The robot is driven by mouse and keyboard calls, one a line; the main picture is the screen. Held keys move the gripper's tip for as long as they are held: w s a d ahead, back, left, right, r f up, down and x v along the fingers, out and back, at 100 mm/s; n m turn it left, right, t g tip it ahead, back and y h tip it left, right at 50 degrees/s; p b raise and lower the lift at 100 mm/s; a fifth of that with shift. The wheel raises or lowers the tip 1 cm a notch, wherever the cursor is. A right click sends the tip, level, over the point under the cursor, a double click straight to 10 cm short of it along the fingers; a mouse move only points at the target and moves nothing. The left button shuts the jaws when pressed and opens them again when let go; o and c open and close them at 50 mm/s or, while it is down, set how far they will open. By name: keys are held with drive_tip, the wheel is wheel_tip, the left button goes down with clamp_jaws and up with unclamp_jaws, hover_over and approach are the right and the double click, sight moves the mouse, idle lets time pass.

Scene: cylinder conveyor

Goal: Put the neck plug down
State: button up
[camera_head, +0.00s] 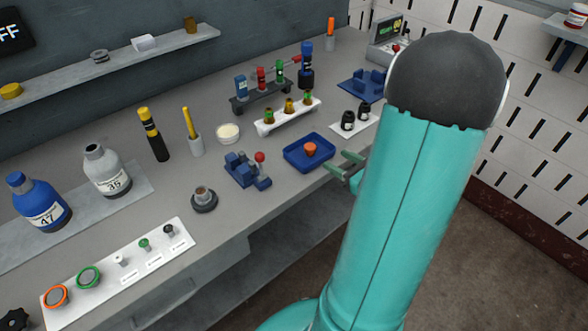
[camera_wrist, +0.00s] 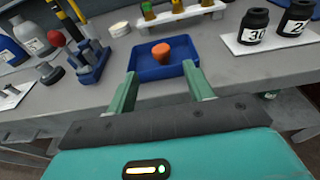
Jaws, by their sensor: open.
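An orange plug (camera_head: 310,149), which looks like the neck plug, sits in the shallow blue tray (camera_head: 296,161) near the bench's front edge. In the wrist view the orange plug (camera_wrist: 160,51) stands in the blue tray (camera_wrist: 143,72), just beyond my fingertips. My gripper (camera_head: 343,166) is beside the tray's right side in the head view. In the wrist view my gripper (camera_wrist: 160,75) is open, its two green fingers spread wide with nothing between them. The plug is apart from both fingers.
A blue fixture with a red ball (camera_head: 247,171) stands left of the tray. Dark bottles (camera_head: 348,121) on a white plate are to the right. A white rack (camera_head: 288,116) with small bottles is behind.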

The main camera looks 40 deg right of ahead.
drive_tip(key=a+r+n+g+y, duration=0.25)
drive_tip(key=a+n, duration=0.35)
drive_tip(key=a, duration=0.3)
drive_tip(key=w+a+r+n+g+y, duration=0.1)
drive_tip(key=a+r+n+g+y, duration=0.2)
drive_tip(key=a+n, duration=0.45)
drive_tip(key=a+r+n+g+y, duration=0.15)
drive_tip(key=a+n+g, duration=0.3)
drive_tip(key=a, duration=0.45)
drive_tip(key=s+a+r+n+h, duration=0.6)
drive_tip(key=r+n+h, duration=0.1)
drive_tip(key=n, duration=1)
drive_tip(key=shift+r+n+h, duration=0.3)
